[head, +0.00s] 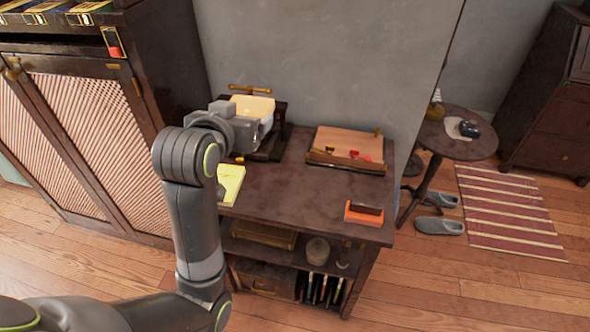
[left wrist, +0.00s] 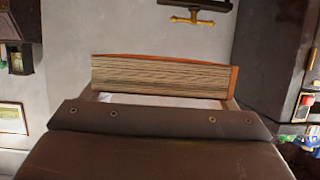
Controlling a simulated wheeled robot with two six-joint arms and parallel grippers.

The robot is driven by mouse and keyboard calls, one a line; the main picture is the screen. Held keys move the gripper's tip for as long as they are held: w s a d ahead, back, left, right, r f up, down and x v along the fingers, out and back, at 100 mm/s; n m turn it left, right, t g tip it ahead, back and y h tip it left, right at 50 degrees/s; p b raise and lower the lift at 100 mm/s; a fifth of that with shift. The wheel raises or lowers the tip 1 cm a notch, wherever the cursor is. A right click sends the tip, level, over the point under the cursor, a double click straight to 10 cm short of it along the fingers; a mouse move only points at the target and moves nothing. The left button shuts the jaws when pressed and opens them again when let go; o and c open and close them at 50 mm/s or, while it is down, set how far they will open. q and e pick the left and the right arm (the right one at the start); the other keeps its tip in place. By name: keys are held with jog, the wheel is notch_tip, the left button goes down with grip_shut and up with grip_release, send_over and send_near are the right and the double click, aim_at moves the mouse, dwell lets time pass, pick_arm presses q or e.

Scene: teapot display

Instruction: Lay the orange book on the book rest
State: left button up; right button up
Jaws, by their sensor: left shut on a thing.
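The orange book (head: 254,107) is at the far left of the dark table, seen partly behind my left gripper (head: 262,122). In the left wrist view the book (left wrist: 160,75) shows its pale page edges and a thin orange cover edge. My left gripper is shut on it; its fingertips are mostly hidden behind the book. The dark book rest (head: 280,132) stands on the table just behind and around the book, with a brass bar (head: 250,89) above. That bar also shows in the left wrist view (left wrist: 193,17). I cannot tell whether the book touches the rest.
A yellow book or box (head: 230,184) lies at the table's left edge. A wooden tray (head: 346,143) with small red items is at the back right. An orange and dark block (head: 363,213) sits near the front right. The table (head: 290,195) is bare between them.

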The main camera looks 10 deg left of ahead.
pick_arm(q)
jog(key=w+f+b, duration=0.4)
jog(key=f, duration=0.5)
jog(key=w+f+b, duration=0.4)
jog(key=f+b, duration=0.1)
jog(key=f, duration=0.4)
jog(key=b, duration=0.2)
send_over(266, 194)
notch_tip(266, 194, down, 7)
jog(key=shift+f, duration=2.45)
pick_arm(e)
jog(key=w+f, duration=0.5)
jog(key=f, duration=0.2)
jog(key=shift+w+a, duration=0.25)
jog(key=shift+w, duration=0.15)
pick_arm(q)
jog(key=shift+f, duration=0.15)
jog(key=o, duration=1)
